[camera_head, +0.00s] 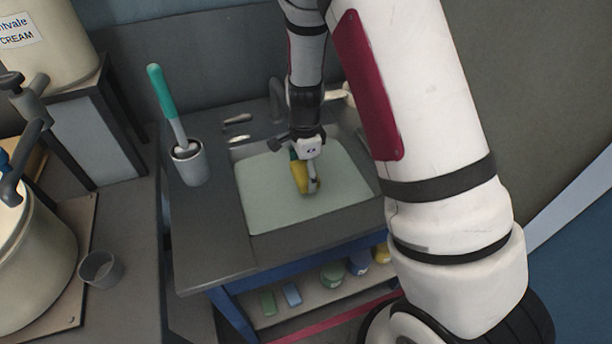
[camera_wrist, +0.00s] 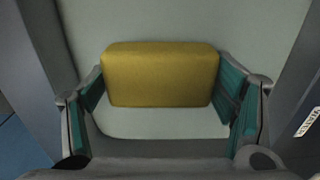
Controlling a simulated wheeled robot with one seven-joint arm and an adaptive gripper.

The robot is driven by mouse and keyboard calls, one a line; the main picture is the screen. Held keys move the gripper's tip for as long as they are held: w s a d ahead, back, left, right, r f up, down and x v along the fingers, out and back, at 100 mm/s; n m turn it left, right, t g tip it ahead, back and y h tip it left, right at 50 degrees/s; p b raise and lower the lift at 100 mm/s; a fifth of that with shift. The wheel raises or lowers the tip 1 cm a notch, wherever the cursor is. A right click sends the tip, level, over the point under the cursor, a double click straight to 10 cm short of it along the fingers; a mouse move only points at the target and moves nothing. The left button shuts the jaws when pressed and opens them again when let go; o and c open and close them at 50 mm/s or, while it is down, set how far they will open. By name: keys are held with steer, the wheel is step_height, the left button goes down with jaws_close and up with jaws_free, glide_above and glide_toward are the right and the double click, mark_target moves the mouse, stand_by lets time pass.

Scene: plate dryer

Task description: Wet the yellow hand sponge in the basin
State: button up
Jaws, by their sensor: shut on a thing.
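The yellow hand sponge (camera_wrist: 160,75) sits between the teal pads of my gripper (camera_wrist: 163,105) in the wrist view, and the fingers are shut on its two ends. In the head view my gripper (camera_head: 307,176) points down into the basin, with the yellow sponge (camera_head: 300,178) in it. The basin (camera_head: 262,215) is filled with a pale greenish, smooth surface. The sponge is over or at this surface; I cannot tell whether it touches it. My gripper hides part of the sponge in the head view.
A brush with a teal handle (camera_head: 161,92) stands in a grey holder (camera_head: 190,165) left of the basin. A dark tap (camera_head: 277,98) is behind the basin. A small grey cup (camera_head: 101,268) and cream pots are at left. Coloured items lie on the lower shelf (camera_head: 312,298).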

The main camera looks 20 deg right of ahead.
mark_target(305, 170)
steer(key=shift+r+p, duration=1.55)
steer(key=shift+r, duration=1.5)
